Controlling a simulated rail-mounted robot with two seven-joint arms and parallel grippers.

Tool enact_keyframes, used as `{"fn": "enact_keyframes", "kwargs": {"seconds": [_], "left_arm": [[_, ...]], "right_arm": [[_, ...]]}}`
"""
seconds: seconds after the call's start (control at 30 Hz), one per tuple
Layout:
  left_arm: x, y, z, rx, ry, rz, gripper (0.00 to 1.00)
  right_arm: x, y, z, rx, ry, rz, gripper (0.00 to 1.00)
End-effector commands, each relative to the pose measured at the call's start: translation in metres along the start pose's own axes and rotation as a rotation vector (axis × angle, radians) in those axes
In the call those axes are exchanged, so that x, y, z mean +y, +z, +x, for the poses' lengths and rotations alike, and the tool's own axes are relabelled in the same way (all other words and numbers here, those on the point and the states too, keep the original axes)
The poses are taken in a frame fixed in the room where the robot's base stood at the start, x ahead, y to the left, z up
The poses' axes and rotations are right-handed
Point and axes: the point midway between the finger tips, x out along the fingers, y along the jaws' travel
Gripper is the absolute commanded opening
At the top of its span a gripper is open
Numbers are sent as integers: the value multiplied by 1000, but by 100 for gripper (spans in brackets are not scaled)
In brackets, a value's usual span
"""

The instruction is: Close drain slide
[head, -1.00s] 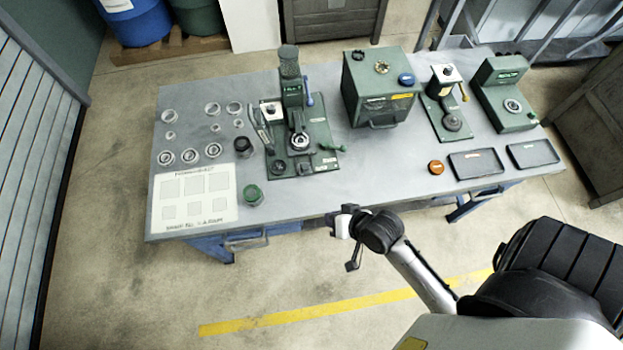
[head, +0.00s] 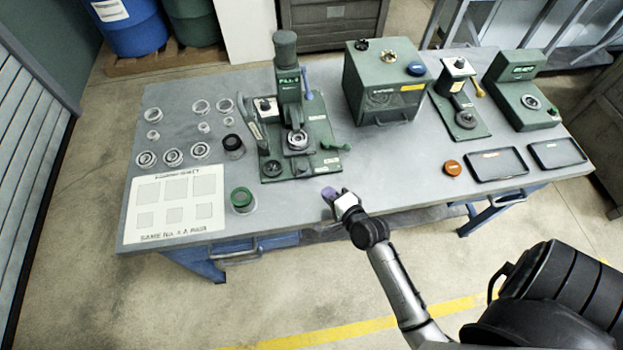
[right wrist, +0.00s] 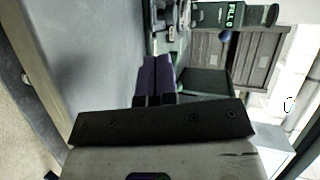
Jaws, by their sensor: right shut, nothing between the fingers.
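A green filling machine (head: 290,95), with "FILL" on its head, stands at the back middle of the table. A dark ring sits on its base plate (head: 323,130), and a small green handle (head: 335,146) sticks out at the plate's right side. I cannot tell for certain which part is the drain slide. My right gripper (head: 329,194) is at the table's front edge, in front of the machine and apart from it. In the right wrist view its purple fingers (right wrist: 155,78) are shut and empty, pointing toward the machine. My left gripper is not in view.
A green box (head: 385,85) stands right of the machine, with two other green stations farther right. Several rings (head: 172,157), a white sheet (head: 178,203) and a green-capped jar (head: 242,200) are at left. An orange puck (head: 452,167) lies near black trays (head: 497,165).

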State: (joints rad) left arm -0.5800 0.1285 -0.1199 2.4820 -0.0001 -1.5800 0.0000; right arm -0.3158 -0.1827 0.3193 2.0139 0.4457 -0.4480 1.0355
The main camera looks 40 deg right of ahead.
Motion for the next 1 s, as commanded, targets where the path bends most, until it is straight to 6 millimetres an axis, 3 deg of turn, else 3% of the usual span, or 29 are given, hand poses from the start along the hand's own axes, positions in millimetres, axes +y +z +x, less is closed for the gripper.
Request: {"fn": "enact_keyframes", "kwargs": {"seconds": [0.03,0.2,0.43,0.63,1.0], "left_arm": [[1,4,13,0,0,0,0],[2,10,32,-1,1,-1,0],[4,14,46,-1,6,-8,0],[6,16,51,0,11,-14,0],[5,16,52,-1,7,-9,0]], "right_arm": [[5,0,13,0,-5,0,0],[5,0,44,0,-3,-1,0],[-5,0,71,-1,-1,-2,0],[-10,0,82,-1,0,-2,0],[-12,0,85,0,1,-2,0]]}}
